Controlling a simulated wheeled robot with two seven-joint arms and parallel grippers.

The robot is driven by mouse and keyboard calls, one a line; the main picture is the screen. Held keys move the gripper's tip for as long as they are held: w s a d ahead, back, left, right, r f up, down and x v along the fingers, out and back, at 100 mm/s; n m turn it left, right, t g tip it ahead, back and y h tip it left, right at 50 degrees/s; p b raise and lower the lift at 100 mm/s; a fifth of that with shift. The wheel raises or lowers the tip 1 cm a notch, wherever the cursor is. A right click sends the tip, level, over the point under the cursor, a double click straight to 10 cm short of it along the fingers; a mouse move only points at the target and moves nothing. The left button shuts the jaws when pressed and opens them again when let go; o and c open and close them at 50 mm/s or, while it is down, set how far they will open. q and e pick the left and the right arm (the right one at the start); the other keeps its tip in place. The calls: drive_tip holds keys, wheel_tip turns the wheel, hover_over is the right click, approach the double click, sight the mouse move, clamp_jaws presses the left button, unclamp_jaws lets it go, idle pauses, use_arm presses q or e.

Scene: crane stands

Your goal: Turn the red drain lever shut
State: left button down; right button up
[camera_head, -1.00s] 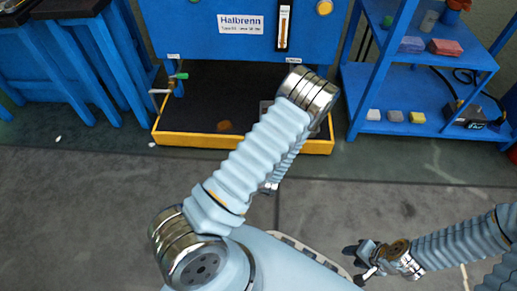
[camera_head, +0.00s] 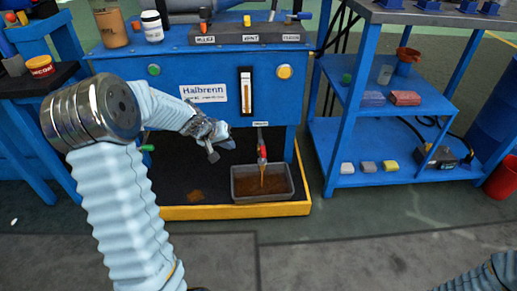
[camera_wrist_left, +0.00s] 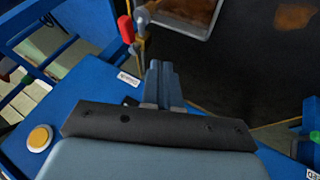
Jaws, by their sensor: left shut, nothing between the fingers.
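The red drain lever (camera_head: 262,152) sits on the drain valve low on the front of the blue machine (camera_head: 205,70). Brown liquid (camera_head: 264,178) runs from the valve into a grey tray (camera_head: 245,199). The lever (camera_wrist_left: 126,29) also shows at the upper left of the left wrist view, with the tray (camera_wrist_left: 180,34) at the top. My left gripper (camera_head: 214,152) is left of the lever, apart from it. Its fingers (camera_wrist_left: 162,82) are shut together and empty. My right gripper is out of view; only part of my right arm shows at the lower right.
The grey tray stands in a black drip pan with a yellow rim (camera_head: 220,212). A brown stain (camera_head: 195,196) lies in the pan. A blue shelf rack (camera_head: 350,180) stands close on the right. A green-handled valve (camera_head: 147,148) is left of my gripper. The front floor is clear.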

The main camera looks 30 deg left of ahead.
sight(262, 149)
use_arm(q)
drive_tip(key=w+d+f+b, duration=0.1)
drive_tip(key=w+d+f, duration=0.4)
drive_tip(key=w+f, duration=0.2)
drive_tip(key=shift+w, duration=0.4)
idle(0.4)
drive_tip(key=shift+d, duration=0.2)
